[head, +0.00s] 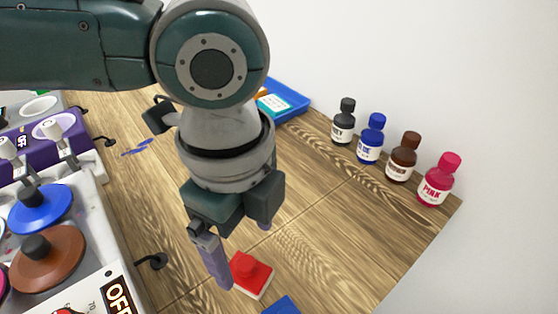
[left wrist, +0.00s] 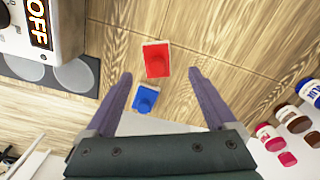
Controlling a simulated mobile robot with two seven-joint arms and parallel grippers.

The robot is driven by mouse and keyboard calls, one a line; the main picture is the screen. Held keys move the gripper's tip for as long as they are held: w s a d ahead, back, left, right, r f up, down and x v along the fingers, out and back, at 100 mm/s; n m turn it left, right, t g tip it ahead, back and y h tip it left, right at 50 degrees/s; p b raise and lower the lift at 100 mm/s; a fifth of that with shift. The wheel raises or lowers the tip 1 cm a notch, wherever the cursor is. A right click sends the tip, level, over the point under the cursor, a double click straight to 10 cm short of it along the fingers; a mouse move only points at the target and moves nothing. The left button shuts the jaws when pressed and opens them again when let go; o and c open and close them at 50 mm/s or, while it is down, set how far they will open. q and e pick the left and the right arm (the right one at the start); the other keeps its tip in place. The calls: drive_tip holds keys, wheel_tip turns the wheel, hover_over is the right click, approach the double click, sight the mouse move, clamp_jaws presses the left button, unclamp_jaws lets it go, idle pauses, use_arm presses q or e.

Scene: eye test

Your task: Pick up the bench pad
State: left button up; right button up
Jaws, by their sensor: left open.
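I cannot tell for sure which thing is the bench pad. My left gripper (head: 240,255) is open and empty, pointing down over these pieces. In the left wrist view its fingers (left wrist: 160,74) stand either side of them. My right gripper is not in view.
Black, blue, brown and pink labelled bottles (head: 403,157) stand along the bench's right edge by the white wall. A blue tray (head: 291,98) is at the back. Machines with an OFF label (head: 117,297) line the left. The bench middle is mostly clear.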

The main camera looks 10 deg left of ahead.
sight(245, 262)
use_arm(q)
drive_tip(key=f, duration=0.5)
drive_tip(key=shift+s+a, duration=0.15)
drive_tip(key=shift+s, duration=0.1)
clamp_jaws()
idle(0.4)
drive_tip(key=shift+r, duration=0.15)
